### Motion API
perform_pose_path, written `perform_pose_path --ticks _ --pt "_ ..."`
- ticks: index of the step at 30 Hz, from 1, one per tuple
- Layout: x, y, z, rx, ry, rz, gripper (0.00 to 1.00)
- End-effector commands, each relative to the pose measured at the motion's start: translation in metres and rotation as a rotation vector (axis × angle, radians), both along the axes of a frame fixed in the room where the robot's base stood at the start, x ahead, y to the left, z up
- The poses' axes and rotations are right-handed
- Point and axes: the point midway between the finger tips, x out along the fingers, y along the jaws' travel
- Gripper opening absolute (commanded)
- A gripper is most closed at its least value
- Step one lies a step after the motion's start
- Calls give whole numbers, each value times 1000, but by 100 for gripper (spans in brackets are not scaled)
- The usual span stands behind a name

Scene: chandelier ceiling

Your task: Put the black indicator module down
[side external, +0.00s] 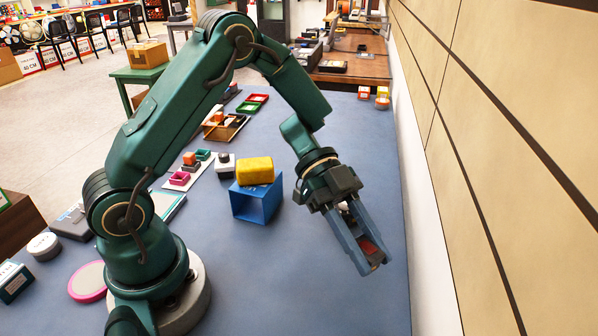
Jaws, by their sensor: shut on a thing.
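My gripper (371,257) is at the right of the blue table, its two blue-grey fingers pointing down. It is shut on a small dark block with a red face, which I take to be the black indicator module (371,246). The fingers hide much of the module. I cannot tell whether it touches the table or hangs a little above it.
A blue open box (256,206) with a yellow block (255,170) on top stands left of my gripper. A panelled wall (500,150) borders the right. The blue table (300,290) is clear in front.

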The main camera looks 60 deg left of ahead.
Motion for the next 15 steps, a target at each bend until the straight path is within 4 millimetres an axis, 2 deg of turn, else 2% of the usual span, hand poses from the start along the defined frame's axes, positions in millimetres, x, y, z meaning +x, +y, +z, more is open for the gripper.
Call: perform_pose_path --ticks 3,10,15 --pt "0 0 -18 -1 5 3 0" --pt "1 0 -36 0 1 4 0" --pt "1 0 -59 0 4 5 0"
